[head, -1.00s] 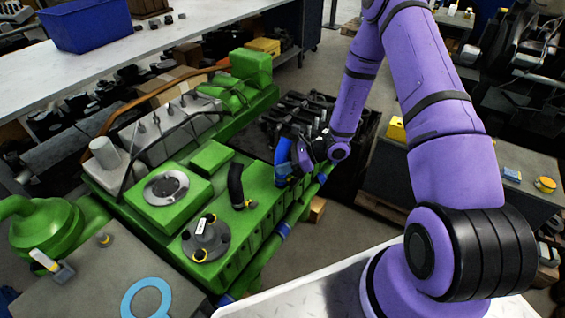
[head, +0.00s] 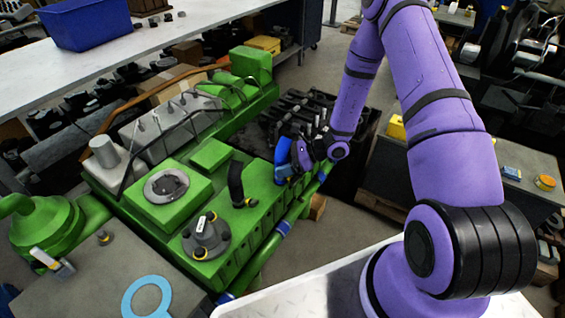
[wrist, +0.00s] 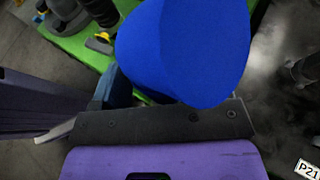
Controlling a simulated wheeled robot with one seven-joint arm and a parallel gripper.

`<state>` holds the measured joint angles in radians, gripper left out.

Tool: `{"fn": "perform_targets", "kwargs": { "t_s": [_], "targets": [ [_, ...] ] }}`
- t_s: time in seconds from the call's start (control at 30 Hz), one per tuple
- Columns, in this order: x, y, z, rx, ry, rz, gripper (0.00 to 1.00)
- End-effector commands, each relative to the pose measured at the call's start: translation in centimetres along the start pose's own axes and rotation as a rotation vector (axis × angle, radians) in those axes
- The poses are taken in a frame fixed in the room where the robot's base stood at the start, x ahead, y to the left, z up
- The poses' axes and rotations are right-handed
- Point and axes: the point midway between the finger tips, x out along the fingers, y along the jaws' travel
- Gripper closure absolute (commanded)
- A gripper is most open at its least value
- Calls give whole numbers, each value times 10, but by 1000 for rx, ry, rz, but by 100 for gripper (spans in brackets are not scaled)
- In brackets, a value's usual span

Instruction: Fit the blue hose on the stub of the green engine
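The blue hose (head: 283,155) stands by the right long side of the green engine (head: 265,190), above the engine's edge. My gripper (head: 301,152) is at the hose's right side and appears shut on it. In the wrist view the blue hose (wrist: 185,50) fills the upper middle, just past the dark gripper bar, which hides its lower part. The stub under the hose is hidden, and I cannot tell whether the hose touches it.
A black hose (head: 236,185) with a yellow clamp stands on the engine, left of the blue hose. A grey flanged part (head: 205,240) sits near the engine's front end. A blue ring (head: 147,298) lies on the grey bench. A dark pallet (head: 350,165) lies behind my gripper.

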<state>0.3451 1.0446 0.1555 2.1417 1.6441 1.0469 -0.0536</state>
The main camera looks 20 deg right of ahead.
Motion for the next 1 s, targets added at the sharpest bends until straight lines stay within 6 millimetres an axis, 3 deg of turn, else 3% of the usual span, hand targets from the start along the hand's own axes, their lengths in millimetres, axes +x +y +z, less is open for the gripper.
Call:
{"fn": "perform_targets", "kwargs": {
  "t_s": [0.27, 0.7, 1.0],
  "targets": [
    [-8, 0, 0, 0, 1, -1, 31],
    [-84, 0, 0, 0, 2, -3, 31],
    [-107, 0, 0, 0, 0, 0, 31]
  ]
}}
